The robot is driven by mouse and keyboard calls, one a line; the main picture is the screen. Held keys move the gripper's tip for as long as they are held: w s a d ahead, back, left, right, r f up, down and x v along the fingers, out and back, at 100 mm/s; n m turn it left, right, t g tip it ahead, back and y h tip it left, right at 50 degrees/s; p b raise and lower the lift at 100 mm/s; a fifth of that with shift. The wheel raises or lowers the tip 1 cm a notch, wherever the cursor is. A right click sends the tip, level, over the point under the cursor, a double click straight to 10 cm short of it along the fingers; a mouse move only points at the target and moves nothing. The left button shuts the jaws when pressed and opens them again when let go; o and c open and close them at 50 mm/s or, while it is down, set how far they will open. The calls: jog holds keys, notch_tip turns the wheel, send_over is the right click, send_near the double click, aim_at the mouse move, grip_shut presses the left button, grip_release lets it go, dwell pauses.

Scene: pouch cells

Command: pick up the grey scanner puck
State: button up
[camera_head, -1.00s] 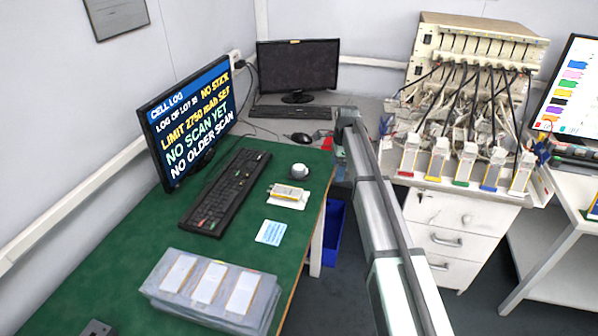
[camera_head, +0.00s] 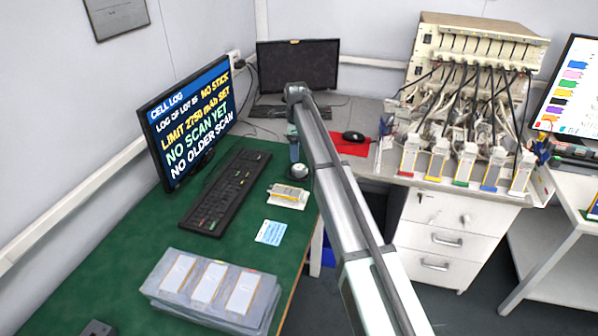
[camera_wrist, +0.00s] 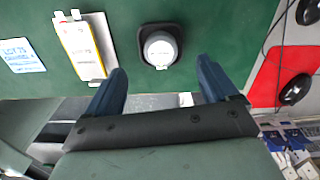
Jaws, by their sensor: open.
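The grey scanner puck (camera_head: 298,171) sits on a dark square base on the green desk, to the right of the keyboard. In the wrist view the puck (camera_wrist: 160,48) shows as a round light-grey top, ahead of the fingers and roughly between their lines. My gripper (camera_wrist: 162,75) is open, with its two blue fingers apart and nothing between them. In the head view the gripper (camera_head: 294,152) hangs above or just behind the puck; its fingers are small there, and I cannot tell the exact height.
The keyboard (camera_head: 226,190) is left. A clear tray (camera_head: 160,290) stands in front.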

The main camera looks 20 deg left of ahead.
aim_at(299, 167)
notch_tip(299, 167, down, 3)
jog(key=shift+r, duration=0.15)
jog(key=shift+d+f, duration=0.25)
jog(key=shift+f, duration=1.05)
jog(key=shift+d+f, duration=0.2)
jog(key=shift+f, duration=1.1)
jog(key=c, duration=1.2)
